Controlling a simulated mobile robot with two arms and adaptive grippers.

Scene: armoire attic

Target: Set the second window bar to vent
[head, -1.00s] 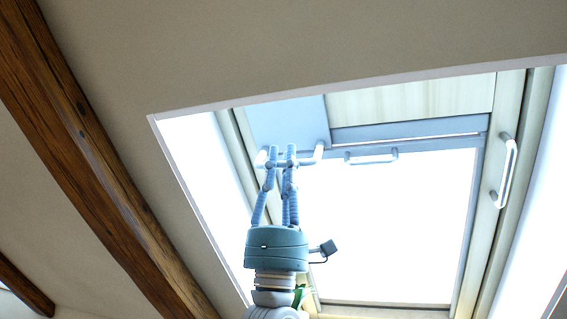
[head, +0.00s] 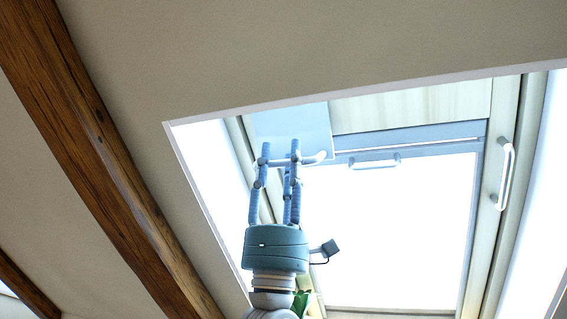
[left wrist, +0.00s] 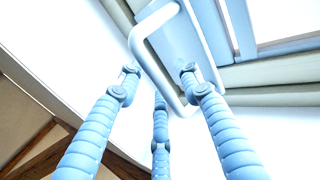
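A white loop-shaped bar (head: 318,158) is fixed to a pale blue plate (head: 292,124) at the upper left of the skylight. The bar also shows large in the left wrist view (left wrist: 148,56), with the plate (left wrist: 183,42) behind it. My left gripper (head: 280,152) is raised at the bar, its blue fingers spread apart. In the left wrist view my left gripper's fingertips (left wrist: 159,70) lie on either side of part of the loop; whether they touch it I cannot tell. The fingers hide the bar's left part in the head view. My right gripper is not in view.
A small handle (head: 375,162) sits on the window's upper rail. A long handle (head: 505,175) is on the right frame side. The sloped ceiling (head: 330,50) surrounds the opening, and a dark wooden beam (head: 95,150) runs at the left.

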